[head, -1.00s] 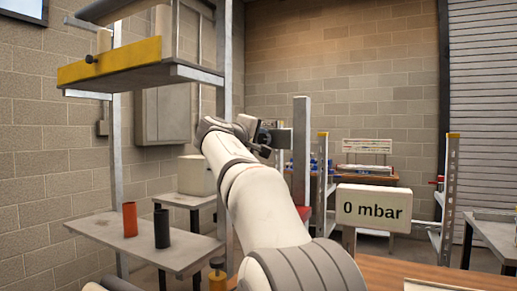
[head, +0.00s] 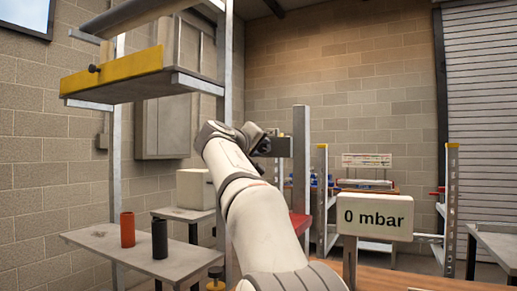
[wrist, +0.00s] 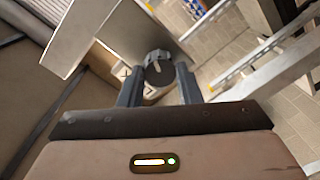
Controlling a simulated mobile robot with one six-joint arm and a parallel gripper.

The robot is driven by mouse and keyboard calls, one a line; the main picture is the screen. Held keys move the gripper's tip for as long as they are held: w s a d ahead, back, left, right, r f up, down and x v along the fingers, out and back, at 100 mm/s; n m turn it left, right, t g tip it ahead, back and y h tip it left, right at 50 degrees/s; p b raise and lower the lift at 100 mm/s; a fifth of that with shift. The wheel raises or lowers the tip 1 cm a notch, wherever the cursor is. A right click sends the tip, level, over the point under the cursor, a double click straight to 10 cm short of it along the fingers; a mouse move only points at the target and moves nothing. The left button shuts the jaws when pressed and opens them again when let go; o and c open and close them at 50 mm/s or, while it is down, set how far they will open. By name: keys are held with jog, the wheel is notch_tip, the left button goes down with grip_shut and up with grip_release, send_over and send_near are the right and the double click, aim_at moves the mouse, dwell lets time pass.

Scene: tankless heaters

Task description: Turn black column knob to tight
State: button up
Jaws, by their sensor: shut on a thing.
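The black column knob (wrist: 158,72) is a round, ribbed dark knob with a pale pointer line on its face, seen in the wrist view. It sits beside a grey metal plate (wrist: 85,35). My gripper (wrist: 158,82) has one finger on each side of the knob and is shut on it. In the head view my gripper (head: 264,146) reaches a small dark plate (head: 283,147) beside the grey upright column (head: 301,175). The knob is hidden there behind my gripper. I cannot read any tight marking.
A white sign (head: 375,216) reading "0 mbar" stands to the right of my arm. A shelf with a yellow edge (head: 110,74) hangs upper left. A red cylinder (head: 127,229) and a black cylinder (head: 160,239) stand on a low grey shelf (head: 190,262).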

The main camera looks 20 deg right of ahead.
jog(key=shift+f, duration=0.1)
jog(key=o, duration=1)
jog(key=v, duration=0.7)
jog(key=shift+s+a+b, duration=0.25)
jog(key=shift+a+b, duration=0.05)
jog(key=shift+a, duration=0.1)
